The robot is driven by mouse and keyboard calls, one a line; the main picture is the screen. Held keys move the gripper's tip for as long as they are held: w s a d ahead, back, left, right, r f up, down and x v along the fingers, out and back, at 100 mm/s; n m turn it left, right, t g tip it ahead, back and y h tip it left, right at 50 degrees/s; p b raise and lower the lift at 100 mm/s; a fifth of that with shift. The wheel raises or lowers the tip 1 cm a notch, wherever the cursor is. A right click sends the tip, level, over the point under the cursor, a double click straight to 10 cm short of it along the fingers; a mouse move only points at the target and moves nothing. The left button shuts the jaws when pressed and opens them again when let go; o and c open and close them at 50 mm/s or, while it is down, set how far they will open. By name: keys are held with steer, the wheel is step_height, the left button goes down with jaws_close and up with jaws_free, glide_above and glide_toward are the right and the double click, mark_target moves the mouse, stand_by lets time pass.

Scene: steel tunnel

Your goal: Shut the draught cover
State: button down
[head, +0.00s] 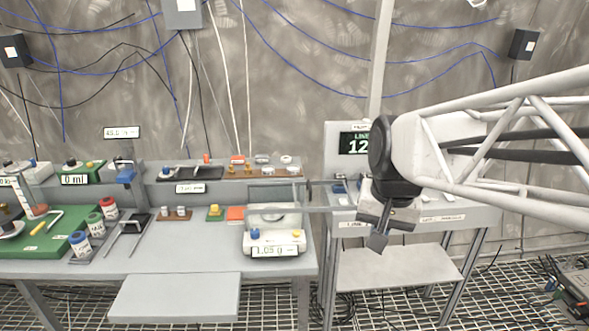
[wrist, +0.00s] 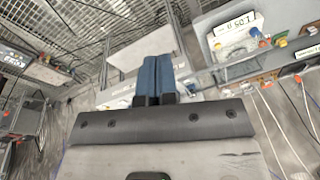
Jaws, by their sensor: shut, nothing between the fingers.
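A white balance (head: 287,243) stands at the right end of the left bench, its display reading about 1.05 g. It also shows, turned over, in the wrist view (wrist: 236,42). A pale, see-through draught cover (head: 280,208) seems to be over the balance's pan, with a thin edge reaching right. How far open it is, I cannot tell. My gripper (head: 378,241) is right of the balance, apart from it, in front of the right-hand bench. In the wrist view its blue fingers (wrist: 158,76) are together and empty.
A second bench (head: 440,220) with a numbered sign (head: 358,143) stands to the right, with a lower shelf (head: 395,268). Bottles (head: 95,224), a green tray (head: 40,240) and small coloured blocks (head: 235,213) occupy the left bench. The bench front (head: 190,262) is clear.

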steer(key=w+r+m, duration=0.2)
steer(key=w+m, duration=0.2)
steer(key=w, duration=0.9)
steer(key=w+d+f+m+y, duration=0.1)
steer(key=w+f+m, duration=0.2)
steer(key=w, duration=0.8)
steer(key=w+d+f+m+g+y, duration=0.1)
steer(key=w+f+m, duration=0.2)
steer(key=w, duration=0.9)
steer(key=w+d+f+m+g+y, duration=0.1)
steer(key=w+f+m, duration=0.2)
steer(key=w, duration=0.9)
steer(key=shift+w+m, duration=0.15)
steer(key=shift+m, duration=0.55)
glide_toward(316, 197)
steer(key=shift+w+d+f, duration=0.1)
steer(key=shift+d+f, duration=0.2)
steer(key=shift+f, duration=0.25)
steer(key=shift+w+d+f, duration=0.1)
steer(key=shift+d+f, duration=0.2)
steer(key=shift+f, duration=0.3)
steer(key=shift+a+f, duration=0.1)
steer(key=shift+a, duration=1)
steer(key=shift+a+f, duration=0.2)
steer(key=shift+a, duration=0.65)
steer(key=shift+a, duration=0.1)
